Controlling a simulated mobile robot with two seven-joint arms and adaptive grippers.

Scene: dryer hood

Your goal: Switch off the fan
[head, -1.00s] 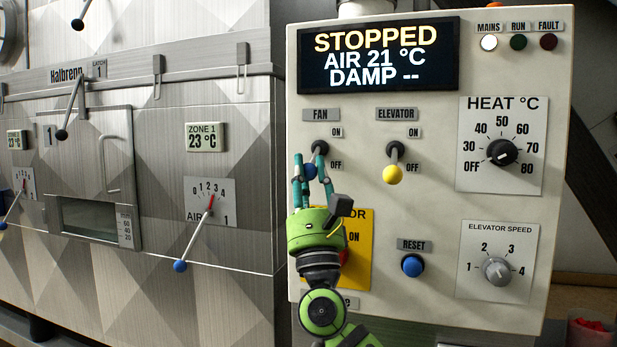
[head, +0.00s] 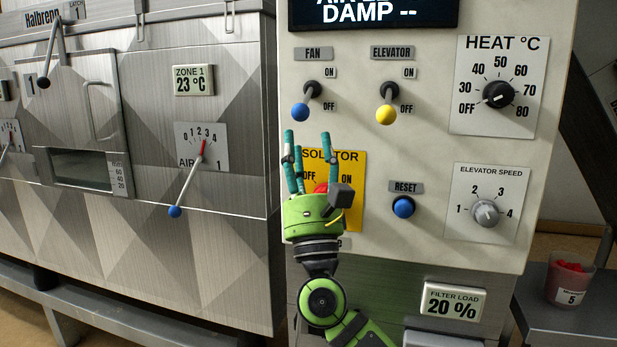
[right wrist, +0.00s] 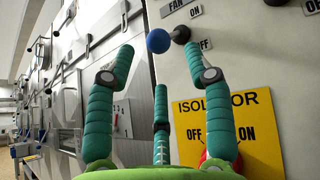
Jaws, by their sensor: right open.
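The fan switch (head: 306,102) is a lever with a blue ball end under the FAN label on the pale control panel (head: 432,200). Its ball hangs down and to the left, on the OFF side. In the right wrist view the blue ball (right wrist: 158,40) and dark stem stand above and beyond the fingers. My right gripper (head: 308,140) is open and empty, its teal fingers pointing up just below the ball. A gap shows between fingers and ball in the head view. In the right wrist view the fingers (right wrist: 158,62) are spread apart. My left gripper is out of view.
The elevator switch (head: 386,106), with a yellow ball, is to the right. The yellow isolator plate (head: 354,180) with its red knob is partly behind my right gripper. A blue reset button (head: 403,207) and two dials lie further right. A metal dryer wall (head: 90,235) stands left.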

